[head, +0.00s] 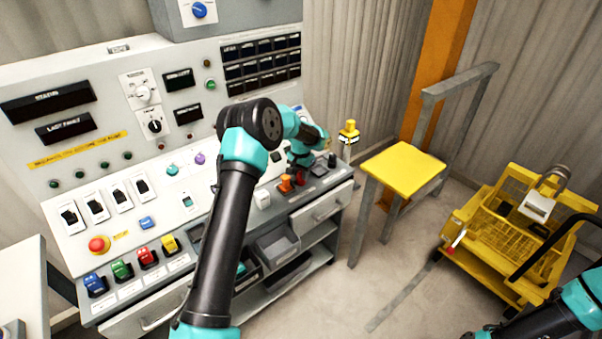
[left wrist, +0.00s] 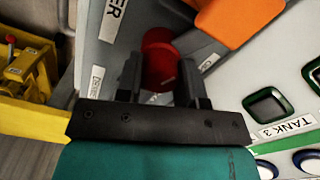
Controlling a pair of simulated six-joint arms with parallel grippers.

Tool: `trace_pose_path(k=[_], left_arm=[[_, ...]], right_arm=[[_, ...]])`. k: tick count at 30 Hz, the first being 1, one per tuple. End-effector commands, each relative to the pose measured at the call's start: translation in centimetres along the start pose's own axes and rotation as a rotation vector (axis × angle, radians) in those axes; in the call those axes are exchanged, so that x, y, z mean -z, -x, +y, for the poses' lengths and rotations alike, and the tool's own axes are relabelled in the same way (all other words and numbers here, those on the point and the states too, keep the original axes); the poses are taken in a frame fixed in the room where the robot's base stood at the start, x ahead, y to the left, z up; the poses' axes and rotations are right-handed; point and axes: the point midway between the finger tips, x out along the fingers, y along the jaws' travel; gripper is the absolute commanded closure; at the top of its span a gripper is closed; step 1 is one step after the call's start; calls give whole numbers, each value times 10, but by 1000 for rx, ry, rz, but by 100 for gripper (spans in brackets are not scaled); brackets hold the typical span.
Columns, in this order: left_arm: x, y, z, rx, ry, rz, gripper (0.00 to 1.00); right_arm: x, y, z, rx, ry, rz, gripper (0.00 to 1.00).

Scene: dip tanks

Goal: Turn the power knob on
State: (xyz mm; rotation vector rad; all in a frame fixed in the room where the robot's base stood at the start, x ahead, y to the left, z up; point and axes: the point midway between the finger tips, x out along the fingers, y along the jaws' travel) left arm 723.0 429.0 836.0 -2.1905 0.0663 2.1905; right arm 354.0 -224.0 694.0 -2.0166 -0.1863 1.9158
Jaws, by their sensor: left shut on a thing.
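The power knob (left wrist: 160,62) is a round red knob in the left wrist view. It sits on a grey panel (left wrist: 108,45) with a large label ending in "ER" and small labels on either side. My left gripper (left wrist: 159,80) has one dark finger on each side of the knob and is shut on it. The fingers partly cover the knob, and I cannot read which way it is turned. In the head view my left arm reaches across to the right end of the console (head: 210,150), where its own wrist hides much of the knob. My right gripper is out of view.
An orange control (left wrist: 235,20) is close beside the knob in the left wrist view. Console buttons and switches lie around my left arm. A yellow-topped stand (head: 404,168) and a yellow cart (head: 515,225) stand to the right, with open floor between.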

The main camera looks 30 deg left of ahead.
Motion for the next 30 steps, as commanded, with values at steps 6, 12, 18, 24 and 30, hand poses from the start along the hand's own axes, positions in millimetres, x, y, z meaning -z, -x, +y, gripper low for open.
trace_pose_path(k=[6, 12, 18, 24, 30], left_arm=[[0, 0, 0, 0, 197, -1, 88], [0, 0, 0, 0, 344, -1, 88], [0, 0, 0, 0, 436, -1, 88], [0, 0, 0, 0, 472, -1, 88], [0, 0, 0, 0, 477, -1, 88]], right_arm=[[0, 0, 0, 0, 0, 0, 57], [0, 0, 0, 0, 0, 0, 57], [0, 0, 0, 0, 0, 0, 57], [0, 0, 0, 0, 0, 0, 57], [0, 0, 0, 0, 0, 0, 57]])
